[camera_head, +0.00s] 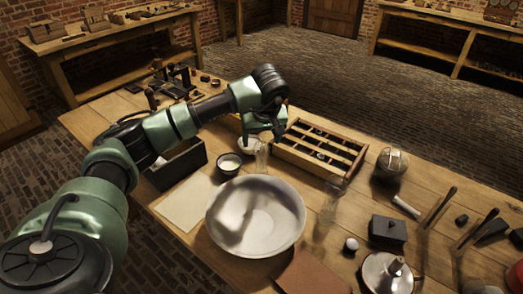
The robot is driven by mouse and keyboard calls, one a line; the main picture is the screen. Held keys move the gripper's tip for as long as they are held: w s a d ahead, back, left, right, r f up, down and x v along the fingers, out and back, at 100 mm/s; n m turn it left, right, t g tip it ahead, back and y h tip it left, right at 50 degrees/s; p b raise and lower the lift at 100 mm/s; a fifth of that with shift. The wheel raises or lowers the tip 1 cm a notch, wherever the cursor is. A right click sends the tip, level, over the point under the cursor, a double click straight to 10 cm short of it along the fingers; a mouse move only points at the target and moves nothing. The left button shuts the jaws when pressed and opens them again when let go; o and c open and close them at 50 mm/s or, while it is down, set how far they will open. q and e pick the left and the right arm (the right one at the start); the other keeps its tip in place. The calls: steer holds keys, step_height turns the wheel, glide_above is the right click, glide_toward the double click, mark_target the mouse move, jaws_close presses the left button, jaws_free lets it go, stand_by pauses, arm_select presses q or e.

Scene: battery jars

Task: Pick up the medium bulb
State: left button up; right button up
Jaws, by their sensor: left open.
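My left gripper (263,136) is open and points down over the middle of the table, next to the left end of a wooden compartment box (319,147). A clear glass piece (262,158) stands just below the gripper in the picture; I cannot tell whether they touch. A rounded glass object (392,162) sits right of the box, and a small pale ball (351,244) lies nearer the front. I cannot tell which thing is the medium bulb. Small dark items lie in the box's compartments. My right gripper is not in view.
A large metal bowl (257,243) stands at the front middle of the wooden table. A small cup (230,163), a dark open box (184,166) and a paper sheet (187,205) are left of it. A clear glass cylinder (329,207) and a black box (387,230) are right.

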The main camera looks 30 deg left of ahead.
mark_target(262, 142)
arm_select(q)
steer(key=x, duration=0.3)
steer(key=shift+w, duration=0.15)
jaws_close()
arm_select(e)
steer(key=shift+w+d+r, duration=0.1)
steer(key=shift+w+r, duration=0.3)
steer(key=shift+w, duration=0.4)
arm_select(q)
steer(key=shift+r, duration=0.1)
